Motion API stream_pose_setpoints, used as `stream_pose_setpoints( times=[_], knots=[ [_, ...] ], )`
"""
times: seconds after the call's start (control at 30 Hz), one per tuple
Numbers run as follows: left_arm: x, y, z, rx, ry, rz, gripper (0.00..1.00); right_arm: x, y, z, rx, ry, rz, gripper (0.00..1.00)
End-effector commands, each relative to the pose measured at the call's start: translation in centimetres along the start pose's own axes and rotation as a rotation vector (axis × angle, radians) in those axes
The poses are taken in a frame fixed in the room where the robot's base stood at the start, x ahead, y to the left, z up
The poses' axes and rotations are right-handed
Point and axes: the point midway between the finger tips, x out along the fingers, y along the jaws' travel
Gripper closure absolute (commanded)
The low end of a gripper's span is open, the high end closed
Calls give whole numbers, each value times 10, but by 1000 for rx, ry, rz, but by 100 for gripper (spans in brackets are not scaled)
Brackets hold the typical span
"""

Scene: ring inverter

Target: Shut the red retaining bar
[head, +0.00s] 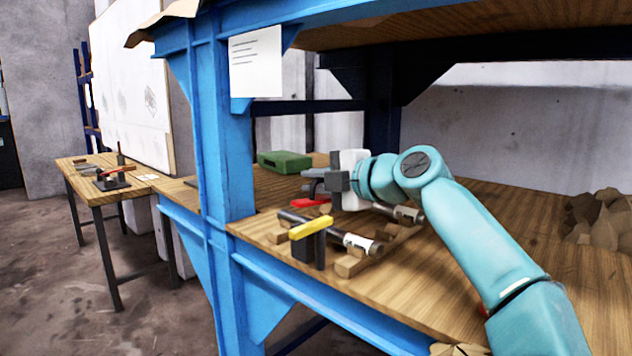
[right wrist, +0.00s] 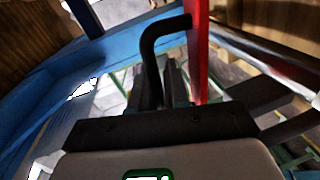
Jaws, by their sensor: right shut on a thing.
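The red retaining bar (head: 308,204) shows in part beyond a cylinder on the shelf in the head view. In the right wrist view the red bar (right wrist: 197,50) runs up and down, right of centre, beside a bent black handle (right wrist: 152,45). My right gripper (head: 312,181) is at the red bar's place, its fingers pointing left. In the right wrist view its fingers (right wrist: 168,85) are shut on the black handle. The exact contact is partly hidden. Whether the red bar is fully down cannot be told. My left gripper is not in view.
Dark cylinders with light ends (head: 360,243) lie on wooden cradles (head: 350,262). A yellow bar (head: 311,228) on a black post stands in front. A green case (head: 284,162) is behind. A blue upright (head: 225,150) is at left; crumpled brown paper (head: 602,215) is at right.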

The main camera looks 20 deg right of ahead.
Motion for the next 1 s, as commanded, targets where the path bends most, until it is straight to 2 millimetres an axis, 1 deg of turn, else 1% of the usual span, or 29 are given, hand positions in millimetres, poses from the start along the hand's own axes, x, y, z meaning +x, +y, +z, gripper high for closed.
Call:
stream_pose_setpoints(
  times=[0.17,0.2,0.47,0.57,0.67,0.77,0.8,1.0],
  knots=[
    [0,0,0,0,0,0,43,-1,1,0,-1,-2,3,100],
    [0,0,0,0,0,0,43,-2,1,0,-1,-2,3,79],
    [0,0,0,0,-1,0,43,-3,0,-1,0,-2,2,79],
    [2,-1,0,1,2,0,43,-10,0,-2,0,-2,3,79],
    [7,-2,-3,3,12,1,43,-27,-1,-1,-1,-4,5,79],
    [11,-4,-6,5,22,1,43,-52,-1,0,0,-6,5,79],
    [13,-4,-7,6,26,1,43,-63,-2,-1,0,-4,5,79],
    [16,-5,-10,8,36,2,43,-116,-1,-1,0,-5,3,79]
  ],
)
